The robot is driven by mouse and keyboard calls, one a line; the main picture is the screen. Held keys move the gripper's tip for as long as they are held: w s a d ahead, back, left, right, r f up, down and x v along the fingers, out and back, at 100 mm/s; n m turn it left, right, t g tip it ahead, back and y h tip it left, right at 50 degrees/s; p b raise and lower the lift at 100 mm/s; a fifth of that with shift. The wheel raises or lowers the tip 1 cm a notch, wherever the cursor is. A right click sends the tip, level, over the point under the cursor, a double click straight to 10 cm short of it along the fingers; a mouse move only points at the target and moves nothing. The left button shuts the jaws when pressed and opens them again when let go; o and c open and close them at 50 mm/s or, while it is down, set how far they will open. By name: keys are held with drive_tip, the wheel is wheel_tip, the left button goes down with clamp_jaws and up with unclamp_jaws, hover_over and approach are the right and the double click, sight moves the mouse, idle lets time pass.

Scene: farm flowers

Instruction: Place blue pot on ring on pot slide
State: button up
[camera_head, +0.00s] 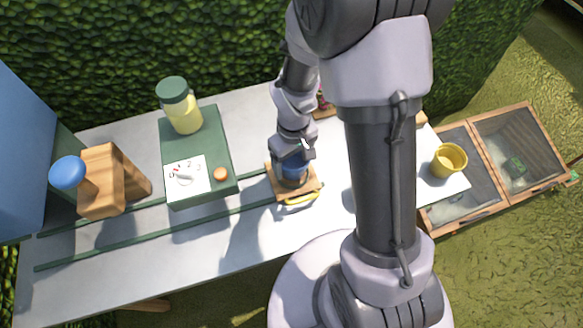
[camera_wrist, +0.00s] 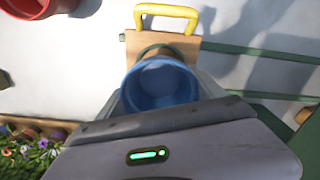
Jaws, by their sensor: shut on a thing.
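The blue pot (camera_wrist: 160,84) is upright and empty in the wrist view, between the fingers of my gripper (camera_wrist: 165,100). In the head view the blue pot (camera_head: 294,166) is partly hidden by my gripper (camera_head: 293,155). The pot slide (camera_head: 313,188) is a wooden plate with a yellow handle (camera_head: 300,200), at the right end of the green rails (camera_head: 150,221). A dark green ring (camera_wrist: 150,50) shows on the plate just past the pot's rim. The pot is over the plate; I cannot tell whether it is seated in the ring.
A green machine box (camera_head: 217,140) with a dial and a yellow jar (camera_head: 182,105) stands left of the slide. A wooden block with a blue knob (camera_head: 68,172) is further left. A yellow pot (camera_head: 449,160) stands at the table's right end, beside wooden-framed boxes (camera_head: 518,143).

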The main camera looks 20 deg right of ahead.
wheel_tip(320, 180, down, 2)
drive_tip(key=shift+f+b, duration=0.2)
drive_tip(key=shift+b, duration=0.1)
drive_tip(key=o, duration=1.4)
drive_tip(key=shift+r, duration=0.15)
